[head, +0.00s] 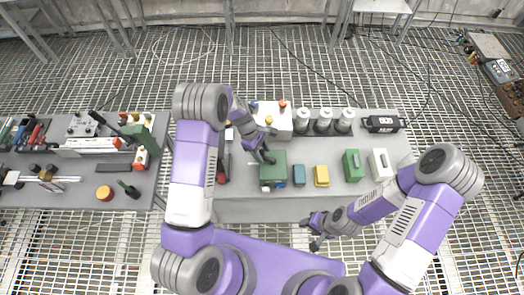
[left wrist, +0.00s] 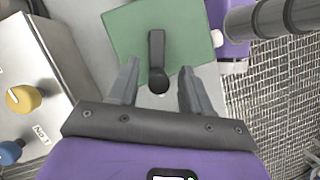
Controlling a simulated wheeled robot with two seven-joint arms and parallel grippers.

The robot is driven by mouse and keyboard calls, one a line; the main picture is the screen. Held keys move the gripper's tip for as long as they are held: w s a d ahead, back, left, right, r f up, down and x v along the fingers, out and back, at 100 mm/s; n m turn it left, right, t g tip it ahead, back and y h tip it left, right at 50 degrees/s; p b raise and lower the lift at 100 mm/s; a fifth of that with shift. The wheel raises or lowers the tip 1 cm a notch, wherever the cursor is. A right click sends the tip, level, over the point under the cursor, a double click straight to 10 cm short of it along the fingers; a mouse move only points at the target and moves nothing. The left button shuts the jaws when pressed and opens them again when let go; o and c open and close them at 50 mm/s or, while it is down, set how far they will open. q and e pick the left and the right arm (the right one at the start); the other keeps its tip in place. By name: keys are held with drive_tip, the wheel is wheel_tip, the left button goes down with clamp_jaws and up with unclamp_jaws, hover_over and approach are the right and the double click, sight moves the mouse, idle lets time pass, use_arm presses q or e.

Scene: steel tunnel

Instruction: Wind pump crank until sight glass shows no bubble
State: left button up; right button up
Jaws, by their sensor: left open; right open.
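The green pump (head: 281,163) stands on the grey table, and its square green top (left wrist: 130,42) fills the upper middle of the left wrist view. A black crank (left wrist: 156,45) with a round dark knob (left wrist: 158,81) lies across that top, the knob towards me. My left gripper (head: 266,157) is over the pump. In the left wrist view the open left gripper (left wrist: 157,75) has one finger on each side of the knob, without visible contact. My right gripper (head: 314,232) is open and empty, off the table's front edge. I cannot make out the sight glass or a bubble.
A white box with coloured knobs (head: 272,117) stands behind the pump, close to the left gripper. Blue (head: 299,176), yellow (head: 321,176) and green (head: 352,166) blocks stand to the right. Several grey-white canisters (head: 323,121) line the back. The table front is clear.

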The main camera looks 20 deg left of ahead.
use_arm(q)
drive_tip(key=shift+c, duration=0.5)
clamp_jaws()
drive_tip(key=shift+w, duration=0.1)
drive_tip(key=shift+w, duration=0.1)
drive_tip(key=m+b, duration=0.1)
drive_tip(key=w+m+g, duration=0.1)
drive_tip(key=m, duration=0.1)
drive_tip(key=shift+d+f+y+b, duration=0.1)
drive_tip(key=shift+d+y+b, duration=0.05)
drive_tip(key=shift+y+b, duration=0.2)
drive_tip(key=m+b, duration=0.1)
drive_tip(key=m, duration=0.1)
drive_tip(key=w+m+g+b, duration=0.1)
drive_tip(key=shift+w+d+m+y, duration=0.2)
drive_tip(key=shift+d+m+y, duration=0.15)
drive_tip(key=shift+m, duration=0.05)
drive_tip(key=m, duration=0.1)
drive_tip(key=d+m+g+y+b, duration=0.1)
drive_tip(key=m, duration=0.1)
drive_tip(key=shift+w, duration=0.4)
drive_tip(key=shift+w+d+m+y+b, duration=0.15)
drive_tip(key=shift+d+m+y+b, duration=0.2)
drive_tip(key=shift+m, duration=0.65)
drive_tip(key=shift+w+d+m+y+b, duration=0.15)
drive_tip(key=shift+d+m+y+b, duration=0.2)
drive_tip(key=shift+m, duration=0.65)
